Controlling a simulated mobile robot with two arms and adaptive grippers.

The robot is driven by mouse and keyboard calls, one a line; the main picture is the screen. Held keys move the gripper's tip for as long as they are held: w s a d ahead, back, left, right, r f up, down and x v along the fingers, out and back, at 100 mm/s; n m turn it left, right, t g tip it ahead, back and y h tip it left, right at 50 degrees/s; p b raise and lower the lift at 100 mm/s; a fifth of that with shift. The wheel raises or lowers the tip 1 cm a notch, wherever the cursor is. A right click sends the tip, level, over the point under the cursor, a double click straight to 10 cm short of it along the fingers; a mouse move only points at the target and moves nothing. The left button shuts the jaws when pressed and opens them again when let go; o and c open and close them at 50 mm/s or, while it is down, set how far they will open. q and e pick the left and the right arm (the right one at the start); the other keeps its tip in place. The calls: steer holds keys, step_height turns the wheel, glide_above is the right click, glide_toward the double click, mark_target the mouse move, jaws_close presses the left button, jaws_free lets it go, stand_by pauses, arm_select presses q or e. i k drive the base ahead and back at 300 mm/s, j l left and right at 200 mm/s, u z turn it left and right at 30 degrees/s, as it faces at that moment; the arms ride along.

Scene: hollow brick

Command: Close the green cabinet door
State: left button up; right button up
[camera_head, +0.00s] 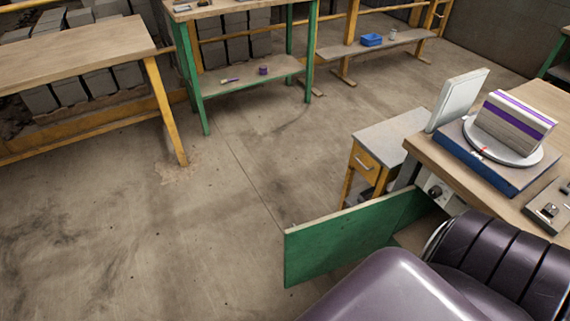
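The green cabinet door (345,242) stands open at the lower middle right of the head view. It sticks out to the left from below the wooden workbench (445,163). Its flat green face shows, and its right end meets the cabinet under the bench. The inside of the cabinet is mostly hidden behind the door and the dark shapes in front. Neither of my grippers is in view, and nothing is seen touching the door.
A small drawer table (388,138) stands behind the door. Open floor (170,245) lies left. A green-legged table (245,83) stands farther back.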

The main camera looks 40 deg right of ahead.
mark_target(312, 248)
steer(key=i+j+u, duration=0.5)
steer(key=i, duration=0.3)
steer(key=i+z, duration=0.25)
steer(key=z, duration=0.15)
steer(key=i+j+z, duration=0.1)
steer(key=i+z, duration=0.15)
steer(key=z, duration=0.15)
steer(key=i+j+z, duration=0.2)
steer(key=z, duration=0.2)
steer(key=i+z, duration=0.2)
steer(key=z, duration=0.25)
steer(key=i+z, duration=0.15)
steer(key=z, duration=0.35)
steer(key=i+j+z, duration=0.15)
steer(key=z, duration=0.3)
steer(key=i+j+z, duration=0.15)
steer(key=z, duration=0.35)
steer(key=i+j+z, duration=0.15)
steer(key=z, duration=0.25)
steer(key=i+j+z, duration=0.2)
steer(key=z, duration=0.25)
steer(key=i+j+z, duration=0.15)
steer(key=z, duration=0.25)
steer(key=j+z, duration=0.4)
steer(key=i, duration=0.05)
